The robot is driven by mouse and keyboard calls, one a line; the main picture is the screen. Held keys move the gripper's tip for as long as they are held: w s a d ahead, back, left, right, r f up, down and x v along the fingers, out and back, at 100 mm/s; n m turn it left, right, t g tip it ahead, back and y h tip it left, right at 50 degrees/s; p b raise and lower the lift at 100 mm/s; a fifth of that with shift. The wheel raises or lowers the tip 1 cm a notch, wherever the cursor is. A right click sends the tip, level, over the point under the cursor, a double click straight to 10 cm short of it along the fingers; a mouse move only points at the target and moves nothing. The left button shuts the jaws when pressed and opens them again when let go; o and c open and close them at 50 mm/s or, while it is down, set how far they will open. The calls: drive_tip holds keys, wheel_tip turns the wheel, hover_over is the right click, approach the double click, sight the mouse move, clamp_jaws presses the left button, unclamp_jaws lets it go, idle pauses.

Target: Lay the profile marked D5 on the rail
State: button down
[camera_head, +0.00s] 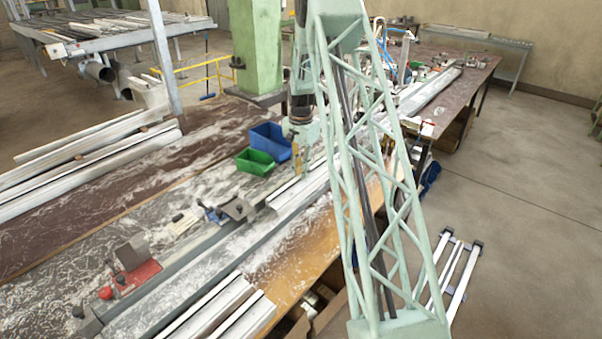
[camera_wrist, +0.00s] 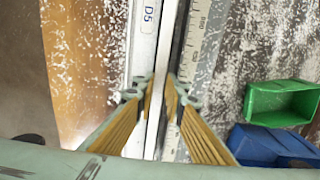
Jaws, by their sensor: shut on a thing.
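The profile marked D5 (camera_wrist: 144,40) is a long white bar, and its label reads near the top of the wrist view. My gripper (camera_wrist: 161,84) is shut on its narrow upright white edge, one yellow ribbed finger on each side. In the head view my gripper (camera_head: 300,165) points down over white profiles (camera_head: 299,193) at the middle of the bench. The rail with its printed scale (camera_wrist: 192,45) runs alongside, just right of the profile in the wrist view. I cannot tell whether the profile touches the rail; my fingers hide part of both.
A green bin (camera_head: 255,161) and a blue bin (camera_head: 271,141) stand close to my gripper. A red clamp block (camera_head: 138,275) sits at the near left. More white profiles (camera_head: 225,310) lie at the front edge. Shavings cover the bench. A green pillar (camera_head: 256,45) rises behind.

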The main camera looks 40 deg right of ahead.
drive_tip(key=shift+f, duration=0.15)
drive_tip(key=c, duration=2.6)
unclamp_jaws()
drive_tip(key=shift+c, duration=0.2)
drive_tip(key=shift+r, duration=0.2)
wheel_tip(320, 180, up, 12)
